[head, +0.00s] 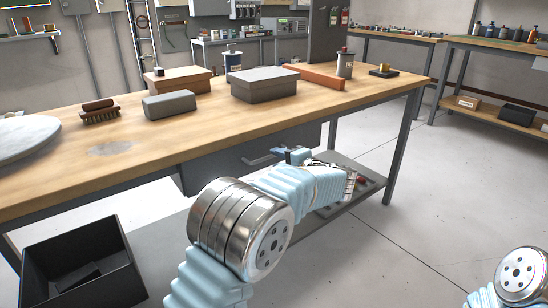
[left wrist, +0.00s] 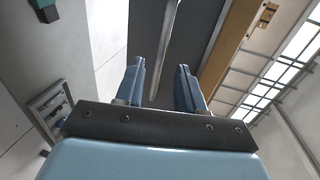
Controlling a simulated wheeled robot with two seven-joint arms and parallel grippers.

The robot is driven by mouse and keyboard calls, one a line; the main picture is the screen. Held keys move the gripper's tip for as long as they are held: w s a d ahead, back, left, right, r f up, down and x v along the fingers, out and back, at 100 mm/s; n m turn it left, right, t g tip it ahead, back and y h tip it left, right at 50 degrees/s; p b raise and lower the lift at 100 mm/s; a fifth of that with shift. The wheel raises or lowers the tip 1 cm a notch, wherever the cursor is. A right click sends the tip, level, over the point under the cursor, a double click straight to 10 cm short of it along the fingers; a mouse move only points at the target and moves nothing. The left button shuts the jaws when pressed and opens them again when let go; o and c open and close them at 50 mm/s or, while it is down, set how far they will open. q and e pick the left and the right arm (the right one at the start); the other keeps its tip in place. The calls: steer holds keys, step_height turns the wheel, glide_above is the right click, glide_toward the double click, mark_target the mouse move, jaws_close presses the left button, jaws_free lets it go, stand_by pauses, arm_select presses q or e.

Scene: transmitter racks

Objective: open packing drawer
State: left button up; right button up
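The packing drawer (head: 222,168) is a dark grey front under the wooden workbench, and it looks closed. Its pale bar handle (head: 262,159) shows just left of my left gripper (head: 297,155). In the left wrist view the two blue fingers (left wrist: 160,68) stand apart, and the handle bar (left wrist: 166,45) runs up between them in the picture. The grey drawer front lies behind the bar. I cannot tell whether the fingers touch the bar or how deep it sits between them. My right gripper is out of view; only part of my right arm shows at lower right.
The workbench (head: 130,140) carries a brush (head: 100,112), several boxes and a can (head: 345,65). A black open bin (head: 80,262) stands at lower left. A lower shelf (head: 345,203) and table leg (head: 402,150) are near my left arm. The floor on the right is clear.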

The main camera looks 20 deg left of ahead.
mark_target(271, 157)
arm_select(q)
steer(key=shift+x, duration=1.6)
steer(key=shift+c, duration=0.5)
jaws_close()
